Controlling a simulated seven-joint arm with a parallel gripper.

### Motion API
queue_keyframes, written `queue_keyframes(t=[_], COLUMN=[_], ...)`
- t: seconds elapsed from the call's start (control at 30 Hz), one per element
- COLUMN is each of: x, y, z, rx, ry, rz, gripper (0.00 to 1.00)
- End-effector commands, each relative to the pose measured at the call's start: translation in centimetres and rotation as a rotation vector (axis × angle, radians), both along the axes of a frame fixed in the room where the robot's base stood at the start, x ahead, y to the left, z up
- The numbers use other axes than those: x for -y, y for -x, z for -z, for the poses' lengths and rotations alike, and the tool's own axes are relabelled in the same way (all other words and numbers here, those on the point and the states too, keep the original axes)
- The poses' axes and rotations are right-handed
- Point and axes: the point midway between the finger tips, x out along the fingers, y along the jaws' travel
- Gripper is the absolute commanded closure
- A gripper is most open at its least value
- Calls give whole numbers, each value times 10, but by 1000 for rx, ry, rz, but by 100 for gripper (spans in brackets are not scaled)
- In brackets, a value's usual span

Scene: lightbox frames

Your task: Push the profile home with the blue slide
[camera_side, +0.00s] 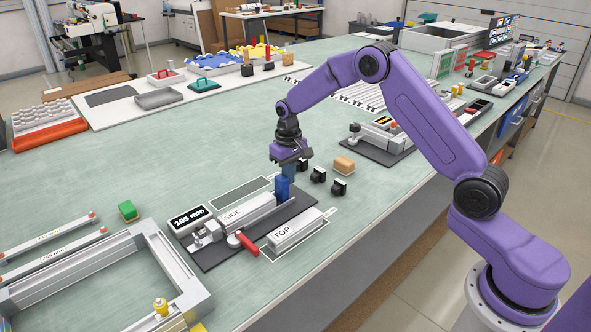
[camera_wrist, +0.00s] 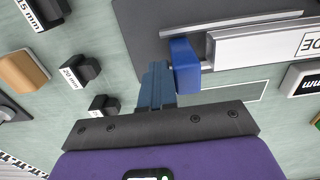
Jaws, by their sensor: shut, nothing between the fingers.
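The blue slide (camera_side: 282,189) stands at the right end of the dark fixture plate (camera_side: 222,256). It also shows in the wrist view (camera_wrist: 186,66). The silver profile (camera_side: 247,211), marked SIDE, lies in the fixture, with its near end (camera_wrist: 262,46) close to the slide's inner face. In the wrist view a small pale piece shows between slide and profile. My gripper (camera_side: 288,177) is shut and empty, fingers down, beside the slide on the side away from the profile. Its fingertips (camera_wrist: 157,70) are very close to the slide; I cannot tell if they touch.
A red-handled clamp (camera_side: 248,245) and a display (camera_side: 189,217) sit at the fixture's other end. The TOP profile (camera_side: 295,230) lies in front. Black blocks (camera_side: 318,174), labelled in the wrist view (camera_wrist: 80,71), and a tan block (camera_side: 344,165) stand right of the slide.

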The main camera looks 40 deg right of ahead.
Motion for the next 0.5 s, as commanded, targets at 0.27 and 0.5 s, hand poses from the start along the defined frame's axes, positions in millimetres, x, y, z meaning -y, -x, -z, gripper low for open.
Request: queue_keyframes(t=[0.27,0.5], x=[-10,-17], y=[0,0], z=[0,0], rx=[-1,-1], ry=[-1,-1], rz=[-3,-1], gripper=[100,100])
